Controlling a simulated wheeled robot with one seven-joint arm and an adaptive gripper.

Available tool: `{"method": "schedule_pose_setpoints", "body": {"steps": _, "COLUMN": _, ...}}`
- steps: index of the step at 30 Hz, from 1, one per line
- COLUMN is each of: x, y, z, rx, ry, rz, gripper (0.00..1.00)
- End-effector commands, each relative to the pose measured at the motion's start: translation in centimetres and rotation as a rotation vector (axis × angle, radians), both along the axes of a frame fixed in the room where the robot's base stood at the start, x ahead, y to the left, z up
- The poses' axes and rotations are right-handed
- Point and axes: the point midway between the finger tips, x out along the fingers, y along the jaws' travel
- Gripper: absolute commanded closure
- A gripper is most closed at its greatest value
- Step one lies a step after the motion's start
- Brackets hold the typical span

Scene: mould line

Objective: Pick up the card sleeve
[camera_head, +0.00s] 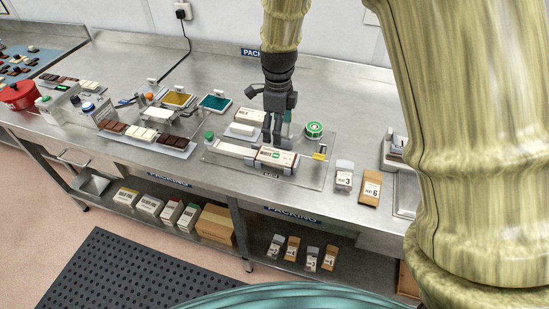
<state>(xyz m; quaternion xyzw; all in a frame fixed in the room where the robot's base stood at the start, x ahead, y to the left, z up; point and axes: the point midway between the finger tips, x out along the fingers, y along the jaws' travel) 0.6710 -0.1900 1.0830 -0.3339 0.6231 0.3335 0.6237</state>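A pale printed piece with dark lettering and a green mark, which looks like the card sleeve (276,158), lies on the clear mat (217,160) on the steel bench. It sits at the right end of a long pale strip (236,149); I cannot tell whether it is around the strip or beside it. My gripper (276,143) points down from above, with its dark fingertips just behind or over the sleeve's upper edge. Contact is not clear. The fingers look close together, and their gap is too small to judge.
A green-and-white roll (314,130) and a white box (250,117) stand close behind. A green-capped item (209,136) is at the mat's left. Cartons marked 3 (343,176) and 6 (370,187) stand to the right. A tray of bars (176,144) lies left. Bare bench runs along the front.

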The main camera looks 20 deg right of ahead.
Motion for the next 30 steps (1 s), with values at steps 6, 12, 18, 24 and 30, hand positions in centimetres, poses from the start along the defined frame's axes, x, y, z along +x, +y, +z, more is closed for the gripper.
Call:
{"method": "schedule_pose_setpoints", "body": {"steps": 6, "x": -0.1, "y": -0.4, "z": -1.6, "rx": 0.000, "ry": 0.000, "rz": -0.007, "gripper": 0.21}}
{"method": "schedule_pose_setpoints", "body": {"steps": 12, "x": -0.2, "y": -0.6, "z": -3.3, "rx": -0.001, "ry": 0.003, "rz": -0.010, "gripper": 0.21}}
{"method": "schedule_pose_setpoints", "body": {"steps": 18, "x": -0.2, "y": -0.6, "z": -5.6, "rx": 0.001, "ry": 0.003, "rz": -0.010, "gripper": 0.21}}
{"method": "schedule_pose_setpoints", "body": {"steps": 24, "x": -0.1, "y": -0.4, "z": -6.8, "rx": 0.001, "ry": 0.001, "rz": -0.008, "gripper": 0.21}}
{"method": "schedule_pose_setpoints", "body": {"steps": 30, "x": -0.1, "y": -0.3, "z": -7.4, "rx": 0.001, "ry": 0.001, "rz": -0.007, "gripper": 0.21}}
